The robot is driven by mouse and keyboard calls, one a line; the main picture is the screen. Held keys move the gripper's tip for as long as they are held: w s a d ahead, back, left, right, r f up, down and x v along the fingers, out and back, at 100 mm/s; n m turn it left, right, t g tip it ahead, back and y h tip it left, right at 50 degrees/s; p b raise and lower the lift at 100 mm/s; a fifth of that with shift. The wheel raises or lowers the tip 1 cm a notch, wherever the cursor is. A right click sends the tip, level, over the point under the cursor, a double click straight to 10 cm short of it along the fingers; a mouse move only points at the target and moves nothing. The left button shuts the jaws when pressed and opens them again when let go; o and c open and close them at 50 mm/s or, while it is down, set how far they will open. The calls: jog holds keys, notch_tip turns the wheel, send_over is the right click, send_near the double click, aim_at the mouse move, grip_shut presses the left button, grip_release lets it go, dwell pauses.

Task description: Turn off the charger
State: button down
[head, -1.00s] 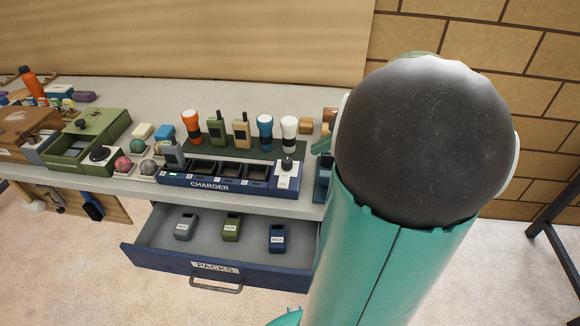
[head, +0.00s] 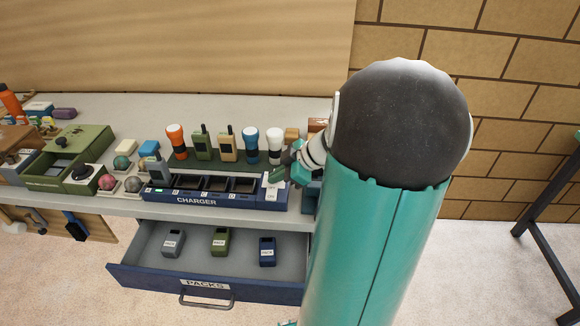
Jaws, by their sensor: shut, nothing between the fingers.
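The charger (head: 197,199) is a long dark blue unit at the front of the bench, labelled CHARGER, with a row of lettered bays. My gripper (head: 276,175), green and dark, is shut and empty right over this panel. It hides the black knob there, so I cannot tell the knob's setting or whether the gripper touches it.
Below, the drawer labelled PACKS (head: 235,288) is open with three packs inside. Behind the charger stand torches (head: 176,140) and radios (head: 203,144) in a row. A green box (head: 62,180) and several balls are to the left. A wall closes the back.

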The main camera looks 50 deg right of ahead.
aim_at(267, 193)
jog(key=shift+d+f, duration=0.2)
jog(key=shift+f, duration=0.6)
jog(key=shift+d+f, duration=0.15)
jog(key=shift+f, duration=0.65)
jog(key=shift+w+d+f+g, duration=0.1)
jog(key=shift+w+f+g, duration=0.1)
jog(key=shift+f+g, duration=0.1)
jog(key=shift+r, duration=0.1)
jog(key=shift+s, duration=0.1)
jog(key=shift+s+a+r, duration=0.1)
jog(key=shift+s+a, duration=0.35)
jog(key=shift+a, duration=0.25)
jog(key=shift+w+r, duration=0.1)
